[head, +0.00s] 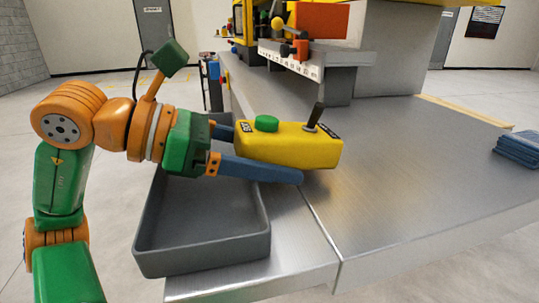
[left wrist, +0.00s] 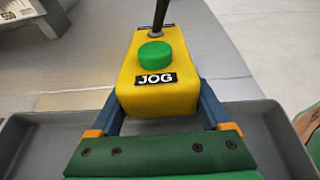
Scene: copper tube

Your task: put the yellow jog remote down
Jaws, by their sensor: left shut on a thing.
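The yellow jog remote (head: 290,146) has a green button, a black lever and a JOG label. My left gripper (head: 262,152) is shut on it, with one blue finger along each side. In the head view the remote is over the metal table, just right of the grey tray (head: 200,257). I cannot tell whether its underside touches the table. In the left wrist view the remote (left wrist: 158,88) sits upright between the blue fingers (left wrist: 160,110), its lever at the far end. My right gripper is not in view.
The metal table (head: 420,160) has wide free room to the right of the remote. A stack of blue cloths or pads (head: 519,148) lies at the right edge. A machine with an orange part (head: 312,20) and levers stands at the back. The grey tray looks empty.

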